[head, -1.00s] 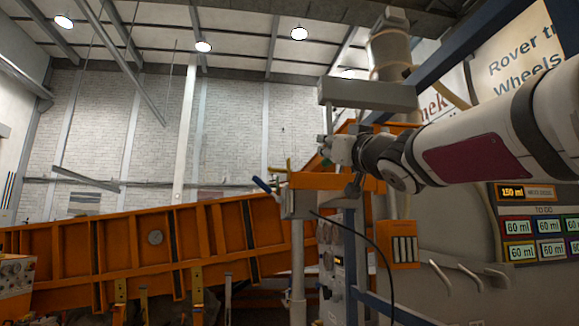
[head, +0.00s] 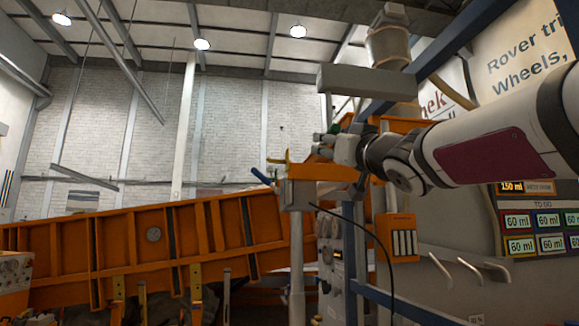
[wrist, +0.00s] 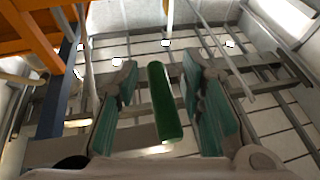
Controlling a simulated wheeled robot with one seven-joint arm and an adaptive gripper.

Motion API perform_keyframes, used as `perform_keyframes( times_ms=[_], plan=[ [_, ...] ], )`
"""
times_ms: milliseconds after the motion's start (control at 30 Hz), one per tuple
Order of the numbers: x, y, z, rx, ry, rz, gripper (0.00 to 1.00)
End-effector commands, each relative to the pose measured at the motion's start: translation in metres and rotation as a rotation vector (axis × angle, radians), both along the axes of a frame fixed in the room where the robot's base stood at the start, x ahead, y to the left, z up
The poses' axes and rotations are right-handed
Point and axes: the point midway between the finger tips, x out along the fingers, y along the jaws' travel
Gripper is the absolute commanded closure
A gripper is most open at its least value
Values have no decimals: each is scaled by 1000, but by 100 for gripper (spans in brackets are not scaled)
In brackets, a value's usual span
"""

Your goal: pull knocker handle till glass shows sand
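A green cylindrical grip (wrist: 165,102), which looks like the knocker handle, stands between my gripper's two teal-padded fingers in the wrist view. My gripper (wrist: 165,100) is open, with a gap on both sides of the grip, wider on the left. In the head view my gripper (head: 328,147) is small, left of my forearm and just above an orange bracket; a bit of green (head: 334,128) shows at its top. A hopper-like vessel (head: 390,46) hangs above the grey box. I cannot make out which part is the glass, or any sand.
A grey box (head: 367,88) overhangs just above my gripper. A yellow lever (head: 279,160) and a blue-handled lever (head: 262,177) stick out at left. The long orange sandbed (head: 150,240) lies lower left. A blue frame beam (head: 455,45) crosses upper right.

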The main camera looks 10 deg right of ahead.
Motion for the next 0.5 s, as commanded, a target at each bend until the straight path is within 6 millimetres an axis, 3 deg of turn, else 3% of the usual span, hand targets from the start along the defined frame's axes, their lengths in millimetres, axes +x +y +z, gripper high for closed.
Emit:
perform_keyframes(
  times_ms=[167,500],
  plan=[
    [-12,-2,-4,1,-2,1,64],
    [-72,-14,-29,1,-2,0,64]
  ],
)
